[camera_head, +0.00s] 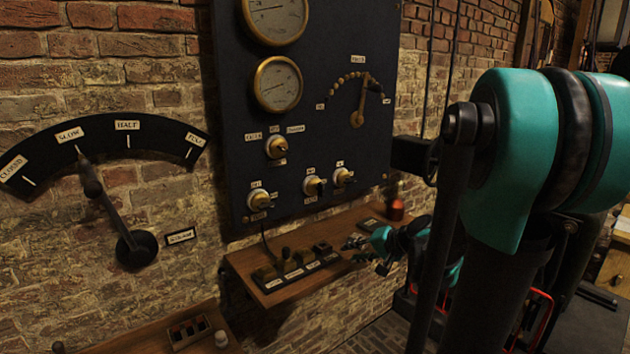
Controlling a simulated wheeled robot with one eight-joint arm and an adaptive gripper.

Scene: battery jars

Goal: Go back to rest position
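My gripper (366,256) is small in the view, at the right end of a wooden shelf (335,236) below a dark panel. Its dark fingers look spread apart, with nothing seen between them. It is close to the shelf's row of switches (295,264); I cannot tell whether it touches the shelf. My teal and black arm fills the right side and hides part of the room behind it.
The dark panel (300,110) carries brass gauges, a dial and knobs. A lever dial (108,190) is on the brick wall at left. An orange-red jar (395,210) stands near the shelf's right end. A lower wooden ledge (150,338) is at the bottom left.

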